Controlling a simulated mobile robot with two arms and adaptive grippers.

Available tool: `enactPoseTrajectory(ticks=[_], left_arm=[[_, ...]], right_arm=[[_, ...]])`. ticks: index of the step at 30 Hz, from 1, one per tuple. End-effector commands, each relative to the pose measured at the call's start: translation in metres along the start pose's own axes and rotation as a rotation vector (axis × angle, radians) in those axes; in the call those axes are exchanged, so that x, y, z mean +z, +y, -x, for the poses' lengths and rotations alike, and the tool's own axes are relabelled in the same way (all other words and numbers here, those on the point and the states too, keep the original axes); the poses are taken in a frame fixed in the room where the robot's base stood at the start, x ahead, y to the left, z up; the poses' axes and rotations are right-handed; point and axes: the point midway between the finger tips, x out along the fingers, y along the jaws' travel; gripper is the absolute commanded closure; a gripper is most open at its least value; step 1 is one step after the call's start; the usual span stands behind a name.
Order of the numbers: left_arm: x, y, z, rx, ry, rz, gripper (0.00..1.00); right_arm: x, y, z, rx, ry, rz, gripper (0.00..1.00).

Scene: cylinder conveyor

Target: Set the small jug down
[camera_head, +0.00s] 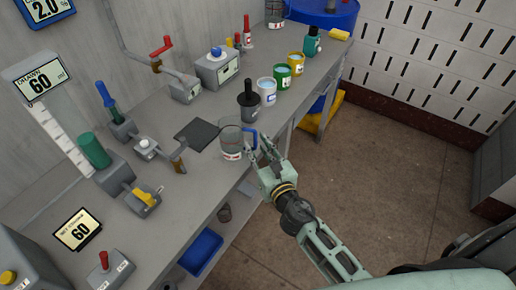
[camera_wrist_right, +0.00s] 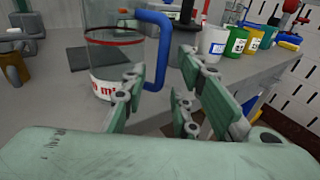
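The small jug (camera_head: 231,141) is a clear vessel with a blue handle (camera_head: 250,138), upright at the front edge of the grey workbench. In the right wrist view the jug (camera_wrist_right: 112,52) shows a red ring and a red-lettered label, with its blue handle (camera_wrist_right: 161,55) facing me. My right gripper (camera_head: 260,146) is just in front of the handle. Its fingers (camera_wrist_right: 160,85) are spread, with the handle in the gap between them in the wrist view. I cannot tell whether any finger touches it. My left gripper is not in view.
A dark square plate (camera_head: 197,134) lies left of the jug. Levers and gauges fill the left side. A blue bin (camera_head: 201,251) is below.

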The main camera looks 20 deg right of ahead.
Motion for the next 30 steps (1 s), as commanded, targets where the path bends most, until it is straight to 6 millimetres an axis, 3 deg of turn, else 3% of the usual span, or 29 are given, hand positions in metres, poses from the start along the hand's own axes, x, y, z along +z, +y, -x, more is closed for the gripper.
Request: enactPoseTrajectory(ticks=[8, 22, 30], left_arm=[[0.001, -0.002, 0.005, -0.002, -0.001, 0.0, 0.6], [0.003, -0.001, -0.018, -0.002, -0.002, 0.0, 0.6], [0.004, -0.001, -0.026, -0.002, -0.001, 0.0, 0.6]], right_arm=[[0.006, 0.0, 0.0, 0.0, 0.0, 0.0, 0.73], [-0.001, 0.0, 0.088, 0.0, 0.002, 0.0, 0.73], [0.002, 0.0, 0.117, 0.0, 0.0, 0.0, 0.73]])
